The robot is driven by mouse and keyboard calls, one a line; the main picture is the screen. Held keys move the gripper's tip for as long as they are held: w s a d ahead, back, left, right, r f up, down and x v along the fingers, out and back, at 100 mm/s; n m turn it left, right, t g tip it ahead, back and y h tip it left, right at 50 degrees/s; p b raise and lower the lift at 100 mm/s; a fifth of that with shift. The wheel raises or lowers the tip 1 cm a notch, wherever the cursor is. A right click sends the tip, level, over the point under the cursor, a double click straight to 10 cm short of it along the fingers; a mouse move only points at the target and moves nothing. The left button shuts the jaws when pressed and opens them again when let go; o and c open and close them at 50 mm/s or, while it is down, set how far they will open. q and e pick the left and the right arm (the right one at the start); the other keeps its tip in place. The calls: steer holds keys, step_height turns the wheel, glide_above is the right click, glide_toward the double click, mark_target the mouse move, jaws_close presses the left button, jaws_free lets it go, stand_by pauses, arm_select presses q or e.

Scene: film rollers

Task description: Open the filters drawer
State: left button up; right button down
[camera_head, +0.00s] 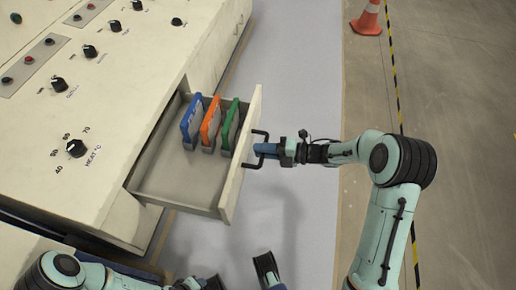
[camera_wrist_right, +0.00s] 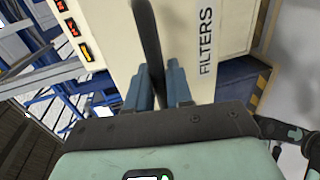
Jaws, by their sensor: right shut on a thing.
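The filters drawer (camera_head: 190,183) is pulled out of the cream console in the head view. Its front panel (camera_head: 241,155) carries a black bar handle (camera_head: 257,148). In the right wrist view the front (camera_wrist_right: 188,20) bears the word FILTERS. My right gripper (camera_head: 264,148) is shut on the handle, whose dark bar (camera_wrist_right: 150,45) runs between its blue fingers (camera_wrist_right: 162,86). Blue (camera_head: 190,122), orange (camera_head: 210,124) and green (camera_head: 230,125) filters stand upright in the drawer. My left gripper is partly in view at the bottom edge, away from the drawer; its fingers are largely cut off.
The console top (camera_head: 130,75) holds several knobs and buttons. An orange traffic cone (camera_head: 368,18) stands on the floor at the top right. A yellow and black floor stripe (camera_head: 395,75) runs past my right arm. The pale floor strip beside the drawer looks clear.

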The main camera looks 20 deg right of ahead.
steer(key=shift+d, duration=0.1)
steer(key=c, duration=1.2)
jaws_free()
arm_select(q)
steer(key=shift+s+d+r+g+p, duration=0.2)
steer(key=shift+s+d+r+p, duration=0.1)
steer(key=shift+s+r+p, duration=0.25)
steer(key=shift+s+d+r+g+p, duration=0.25)
steer(key=shift+s+r, duration=0.1)
steer(key=shift+s, duration=0.25)
arm_select(e)
steer(key=v, duration=1.3)
steer(key=shift+s+d, duration=0.1)
steer(key=shift+d, duration=0.05)
